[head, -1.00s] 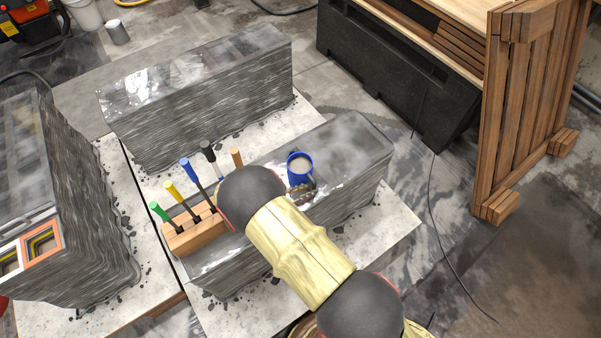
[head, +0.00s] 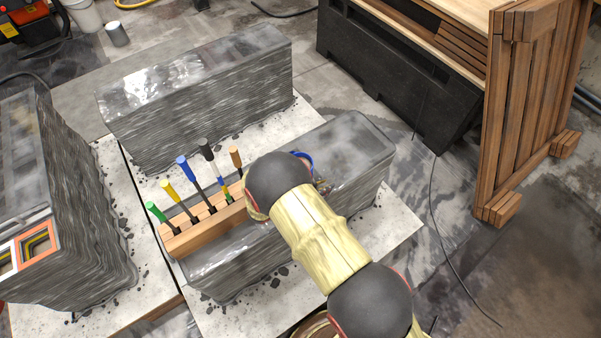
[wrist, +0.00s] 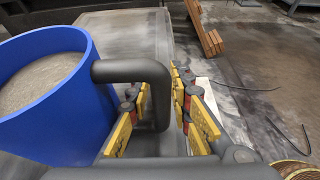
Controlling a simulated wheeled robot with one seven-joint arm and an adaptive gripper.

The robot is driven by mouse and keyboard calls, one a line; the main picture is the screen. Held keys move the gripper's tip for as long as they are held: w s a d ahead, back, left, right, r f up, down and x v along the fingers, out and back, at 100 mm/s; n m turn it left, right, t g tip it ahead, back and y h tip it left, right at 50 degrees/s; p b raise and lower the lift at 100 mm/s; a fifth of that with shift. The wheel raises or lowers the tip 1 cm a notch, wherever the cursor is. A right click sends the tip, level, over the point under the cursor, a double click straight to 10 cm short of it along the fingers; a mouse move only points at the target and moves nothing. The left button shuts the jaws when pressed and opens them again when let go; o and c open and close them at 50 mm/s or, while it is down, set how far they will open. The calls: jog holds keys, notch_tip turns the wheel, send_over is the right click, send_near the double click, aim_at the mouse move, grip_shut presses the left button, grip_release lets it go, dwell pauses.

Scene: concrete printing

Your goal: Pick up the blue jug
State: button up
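The blue jug (wrist: 75,120) fills the left of the wrist view, upright, with a grey surface inside it. Its dark handle (wrist: 135,71) sticks out to the right. My gripper (wrist: 168,112) has yellow-padded fingers, spread apart. The left finger shows through the handle's loop and the right finger is beyond the handle, so the handle's upright part is between them. I see no clear contact. In the head view only a bit of the jug's blue rim (head: 305,156) shows on the grey layered concrete block (head: 350,150); my arm hides the rest and the gripper.
A wooden rack (head: 205,222) with several colour-handled tools stands on the same block, left of my arm. Another concrete block (head: 200,90) lies behind, and one (head: 60,200) at left. The block's right end is clear. A wooden pallet (head: 530,100) stands at right.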

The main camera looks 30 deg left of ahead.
jog(key=shift+c, duration=1.1)
grip_shut()
jog(key=shift+a+r, duration=0.1)
